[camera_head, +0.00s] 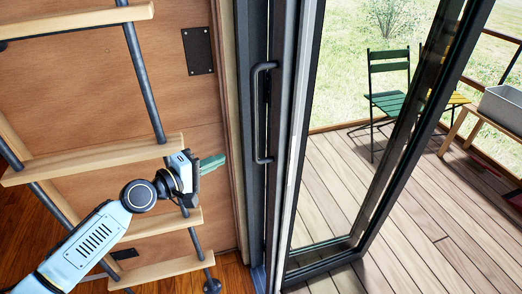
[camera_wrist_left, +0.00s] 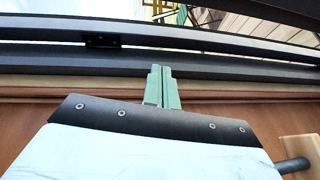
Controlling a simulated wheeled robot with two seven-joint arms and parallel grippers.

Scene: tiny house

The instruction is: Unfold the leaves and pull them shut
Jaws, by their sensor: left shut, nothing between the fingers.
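The folding glass door leaves (camera_head: 330,150) have dark frames and stand folded at an angle in the opening, right of centre in the head view. A dark vertical bar handle (camera_head: 263,112) is on the dark frame near the middle. My left gripper (camera_head: 212,163) is shut and empty, its green fingers pointing right toward the frame, apart from the handle. In the left wrist view, the shut fingers (camera_wrist_left: 162,88) point at the wooden trim and the dark frame (camera_wrist_left: 220,68). My right gripper is in neither view.
A ladder with wooden rungs (camera_head: 95,160) and dark rails stands at the left before a wood wall, close to my left arm. Outside on the deck (camera_head: 415,225) are a green folding chair (camera_head: 388,85) and a grey tub (camera_head: 503,108) on a wooden stand.

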